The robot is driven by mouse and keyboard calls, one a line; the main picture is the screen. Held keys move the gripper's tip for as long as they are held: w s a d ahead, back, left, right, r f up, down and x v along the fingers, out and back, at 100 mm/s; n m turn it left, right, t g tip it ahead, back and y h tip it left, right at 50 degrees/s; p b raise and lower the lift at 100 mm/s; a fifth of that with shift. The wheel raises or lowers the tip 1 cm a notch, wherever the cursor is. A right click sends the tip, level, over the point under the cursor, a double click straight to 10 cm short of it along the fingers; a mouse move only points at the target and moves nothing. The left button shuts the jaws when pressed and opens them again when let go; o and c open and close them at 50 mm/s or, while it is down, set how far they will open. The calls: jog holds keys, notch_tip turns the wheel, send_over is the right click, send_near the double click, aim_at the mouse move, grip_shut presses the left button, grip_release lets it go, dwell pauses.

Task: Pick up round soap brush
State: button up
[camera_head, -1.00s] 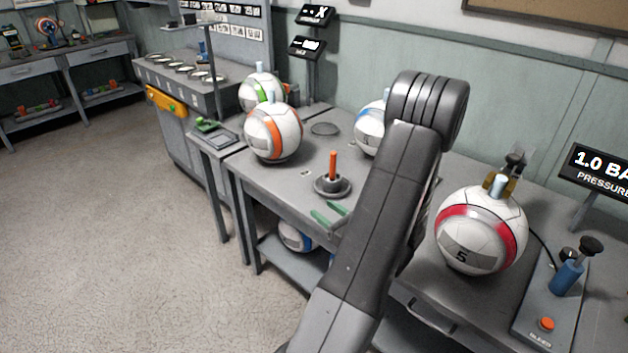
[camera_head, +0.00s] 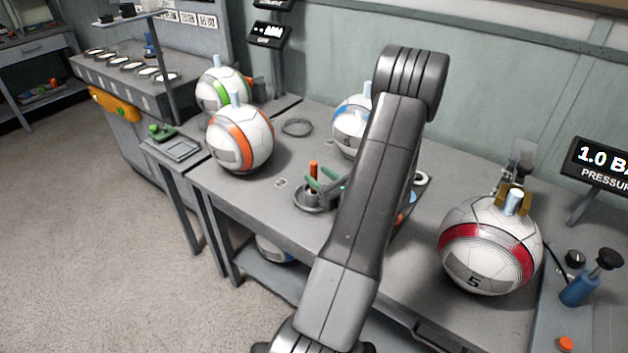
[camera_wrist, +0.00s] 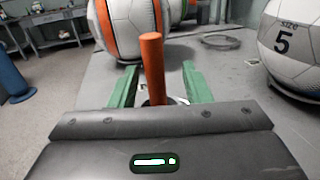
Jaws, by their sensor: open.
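The round soap brush has an upright orange handle (camera_head: 314,168) and stands in a dark round dish (camera_head: 303,206) on the workbench. In the wrist view the orange handle (camera_wrist: 152,65) rises between the two green fingers. My gripper (camera_head: 322,182) is open, its green fingers apart on either side of the handle. I see no clear contact between fingers and handle. The brush's lower part and much of the dish are hidden behind the fingers and gripper body in the wrist view.
An orange-banded ball (camera_head: 240,139) stands behind the brush, with a green-banded ball (camera_head: 222,88) further back. A blue-marked ball (camera_head: 350,122) is partly hidden by my arm. A red-banded ball (camera_head: 490,243) sits right. A dark ring (camera_head: 297,127) lies flat on the bench.

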jog(key=x, duration=0.4)
jog(key=shift+a+f, duration=0.25)
jog(key=shift+a, duration=0.1)
grip_shut()
notch_tip(320, 180, up, 10)
jog(key=p, duration=0.1)
dwell(0.5)
